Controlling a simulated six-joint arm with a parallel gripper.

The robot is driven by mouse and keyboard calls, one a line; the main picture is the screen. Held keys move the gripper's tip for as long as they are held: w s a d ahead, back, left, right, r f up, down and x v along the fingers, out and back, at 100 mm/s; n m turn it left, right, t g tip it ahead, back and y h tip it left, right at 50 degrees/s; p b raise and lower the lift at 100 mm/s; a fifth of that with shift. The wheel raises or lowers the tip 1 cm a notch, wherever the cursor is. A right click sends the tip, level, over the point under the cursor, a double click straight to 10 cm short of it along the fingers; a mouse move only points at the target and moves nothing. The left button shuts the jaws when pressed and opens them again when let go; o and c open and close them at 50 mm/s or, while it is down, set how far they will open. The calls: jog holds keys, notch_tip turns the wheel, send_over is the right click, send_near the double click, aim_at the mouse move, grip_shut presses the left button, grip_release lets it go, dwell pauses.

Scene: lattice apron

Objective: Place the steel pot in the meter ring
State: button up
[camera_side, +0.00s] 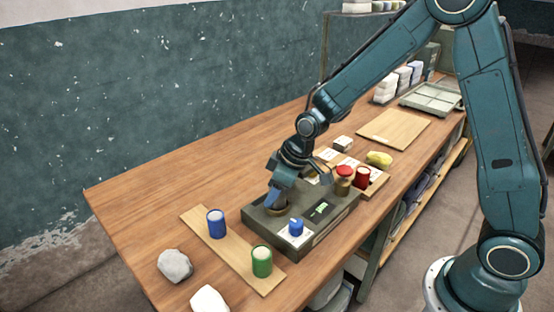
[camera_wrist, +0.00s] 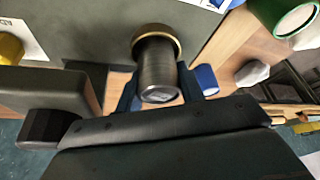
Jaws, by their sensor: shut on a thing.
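The steel pot (camera_wrist: 157,72) is a dark grey cylinder in the wrist view, with one end toward the camera. The brass-coloured meter ring (camera_wrist: 150,32) curves around its far end. In the side view the ring (camera_side: 275,211) is on the left part of the grey-green meter box (camera_side: 325,222). My gripper (camera_side: 275,196) is right above the ring, its blue fingers (camera_wrist: 158,94) shut on the pot. The pot is mostly hidden by the fingers in the side view. I cannot tell whether its base rests on the bottom of the ring.
A blue pot (camera_side: 216,225) and a green pot (camera_side: 262,262) stand on a wooden board left of the meter. A small blue cylinder (camera_side: 296,228) is on the meter box. Grey rocks (camera_side: 175,265) lie front left. A red pot (camera_side: 362,177) stands behind the meter. The table's far left is clear.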

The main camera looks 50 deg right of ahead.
jog(key=shift+f, duration=0.25)
jog(key=o, duration=1.1)
jog(key=shift+v, duration=6.1)
